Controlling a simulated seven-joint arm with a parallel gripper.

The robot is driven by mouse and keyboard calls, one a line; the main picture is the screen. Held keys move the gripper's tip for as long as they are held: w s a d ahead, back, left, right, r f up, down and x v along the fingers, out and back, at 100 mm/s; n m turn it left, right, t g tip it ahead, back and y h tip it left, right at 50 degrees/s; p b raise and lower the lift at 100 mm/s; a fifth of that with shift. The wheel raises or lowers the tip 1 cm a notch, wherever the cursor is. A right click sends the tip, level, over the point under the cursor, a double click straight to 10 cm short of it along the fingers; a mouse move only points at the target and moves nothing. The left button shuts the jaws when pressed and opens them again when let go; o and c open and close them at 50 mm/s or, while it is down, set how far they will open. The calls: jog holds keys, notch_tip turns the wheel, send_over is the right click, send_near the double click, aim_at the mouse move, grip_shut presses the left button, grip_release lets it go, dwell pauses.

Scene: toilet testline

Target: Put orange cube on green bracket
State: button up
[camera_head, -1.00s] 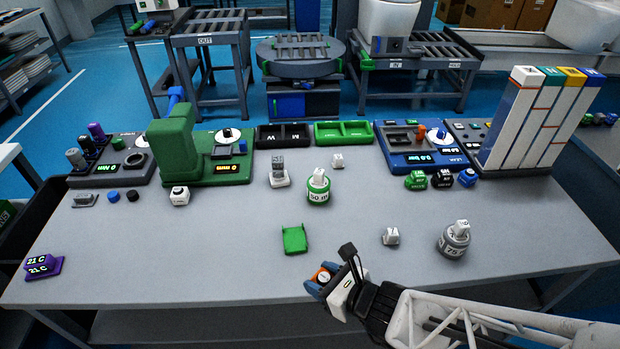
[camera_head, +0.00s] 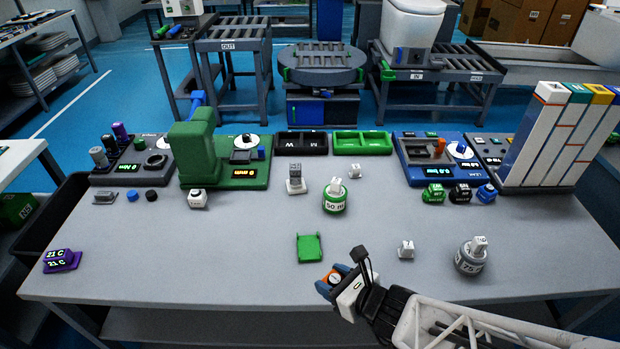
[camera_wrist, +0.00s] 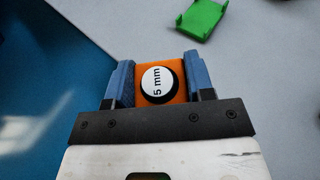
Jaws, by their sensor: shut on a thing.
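The orange cube (camera_wrist: 142,97) has a round black-rimmed white cap reading "5 mm" on the face toward the wrist camera. My gripper (camera_wrist: 160,82) is shut on it, with a blue finger on each side. In the head view my gripper (camera_head: 333,284) and the orange cube (camera_head: 335,272) are at the front edge of the table. The green bracket (camera_head: 309,248) lies empty on the table, just behind and left of my gripper. In the wrist view the bracket (camera_wrist: 201,18) is at the top, right of centre, apart from the cube.
A green-ringed white weight (camera_head: 335,199) stands behind the bracket. A small white block (camera_head: 406,249) and a grey round weight (camera_head: 471,257) stand to the right. The table (camera_head: 190,260) left of the bracket is clear.

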jog(key=shift+w+f, duration=0.1)
jog(key=shift+w, duration=0.15)
send_over(308, 245)
jog(key=shift+a+f, duration=0.1)
jog(key=shift+f, duration=0.65)
dwell(0.3)
jog(key=shift+f, duration=1.75)
jog(key=shift+f, duration=0.1)
jog(key=o, duration=0.7)
jog(key=shift+o, duration=0.2)
